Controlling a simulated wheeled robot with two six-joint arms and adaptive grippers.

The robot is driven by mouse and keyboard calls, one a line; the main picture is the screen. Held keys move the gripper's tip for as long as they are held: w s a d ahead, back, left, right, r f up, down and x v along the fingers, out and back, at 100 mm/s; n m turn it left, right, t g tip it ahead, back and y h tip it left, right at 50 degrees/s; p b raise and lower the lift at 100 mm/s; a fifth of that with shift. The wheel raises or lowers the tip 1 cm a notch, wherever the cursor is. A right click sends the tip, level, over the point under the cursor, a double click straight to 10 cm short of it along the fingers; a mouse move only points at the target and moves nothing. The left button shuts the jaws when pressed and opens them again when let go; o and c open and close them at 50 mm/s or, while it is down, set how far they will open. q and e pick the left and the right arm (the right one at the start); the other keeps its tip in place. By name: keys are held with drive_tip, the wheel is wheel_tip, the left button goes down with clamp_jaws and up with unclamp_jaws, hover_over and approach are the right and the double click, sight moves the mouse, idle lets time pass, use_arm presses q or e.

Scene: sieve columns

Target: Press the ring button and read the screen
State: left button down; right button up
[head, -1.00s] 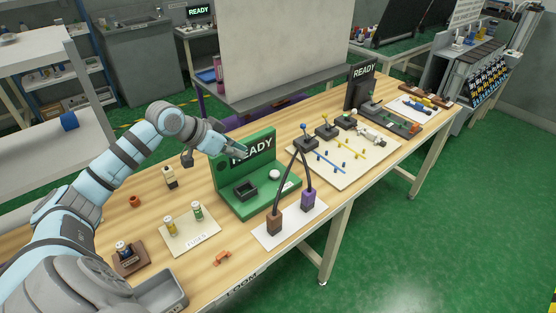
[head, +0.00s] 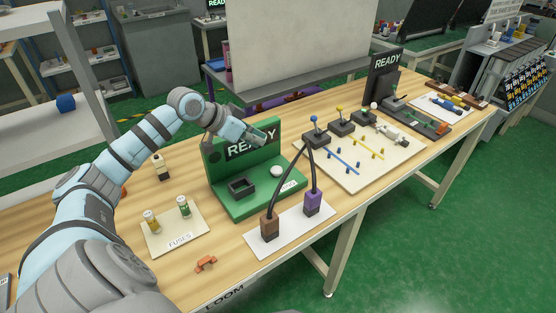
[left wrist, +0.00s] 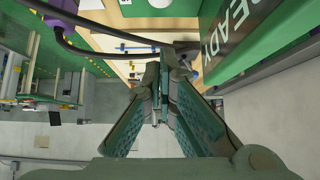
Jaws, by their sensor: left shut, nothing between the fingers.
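The green station (head: 255,200) stands on the wooden bench. Its upright panel carries a dark screen (head: 236,154) reading READY, partly covered by my gripper. A white round button (head: 277,171) sits on its base, right of a dark square socket (head: 241,187). I cannot tell if this is the ring button. My left gripper (head: 262,135) is shut and empty, in front of the screen's upper part, above and behind the white button, apart from it. In the left wrist view, the fingers (left wrist: 158,75) meet at the tips, with the READY screen (left wrist: 232,25) to the right. My right gripper is not in view.
Brown and purple plugs with black cables (head: 270,225) stand on a white mat front right. A fuse plate (head: 175,228) and orange clip (head: 206,264) lie front left. A peg board (head: 345,165) and second READY screen (head: 387,60) are further right.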

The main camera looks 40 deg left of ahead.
use_arm(q)
drive_tip(key=b, duration=0.1)
hover_over(277, 169)
wheel_tip(277, 169, down, 6)
drive_tip(key=shift+f, duration=0.1)
wheel_tip(277, 169, down, 4)
drive_tip(key=shift+r+b, duration=0.15)
drive_tip(key=shift+b, duration=0.2)
drive_tip(key=shift+f, duration=0.25)
